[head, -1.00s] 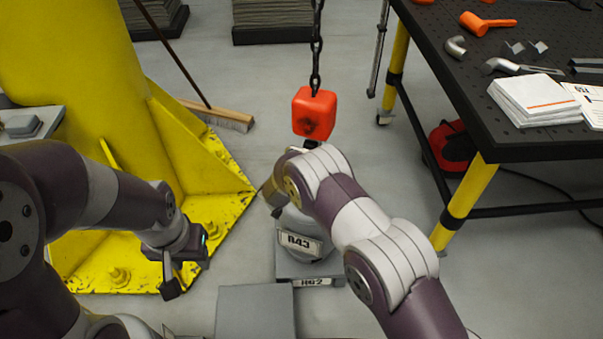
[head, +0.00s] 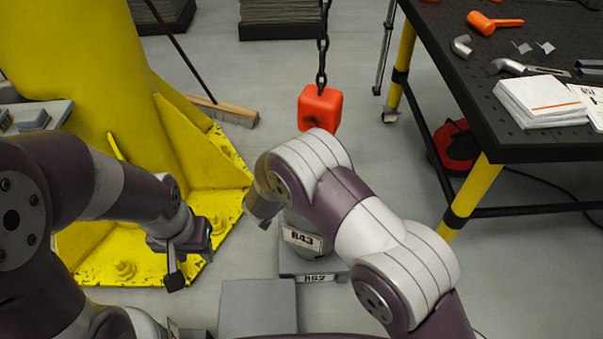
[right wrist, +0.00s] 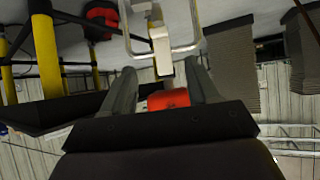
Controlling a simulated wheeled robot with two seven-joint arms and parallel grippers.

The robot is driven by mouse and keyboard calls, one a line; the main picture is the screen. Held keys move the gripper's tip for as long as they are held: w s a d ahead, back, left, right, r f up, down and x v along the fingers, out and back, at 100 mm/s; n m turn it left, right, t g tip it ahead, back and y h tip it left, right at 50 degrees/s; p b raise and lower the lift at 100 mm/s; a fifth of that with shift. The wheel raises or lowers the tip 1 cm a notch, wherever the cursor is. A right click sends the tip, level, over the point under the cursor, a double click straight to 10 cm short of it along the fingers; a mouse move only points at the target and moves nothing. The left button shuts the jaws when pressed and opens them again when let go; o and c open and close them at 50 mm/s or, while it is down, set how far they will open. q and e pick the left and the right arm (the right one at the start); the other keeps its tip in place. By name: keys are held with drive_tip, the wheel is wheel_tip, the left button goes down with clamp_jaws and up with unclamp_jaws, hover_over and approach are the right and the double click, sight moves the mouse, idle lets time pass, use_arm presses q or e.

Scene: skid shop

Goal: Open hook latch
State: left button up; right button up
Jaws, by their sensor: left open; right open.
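An orange-red block (head: 319,108) hangs on a dark chain (head: 322,45); its underside and any hook or latch below it are hidden by my right arm. My left gripper (head: 180,266) is open, low at the left, away from the chain.
A black workbench (head: 500,145) with tools and papers stands at the right on yellow legs. A yellow column base (head: 120,255) with gusset plates is at the left. A broom (head: 222,112) rests behind it. A grey box (head: 257,308) is at the front; open floor lies behind the block.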

drive_tip(key=shift+v, duration=1)
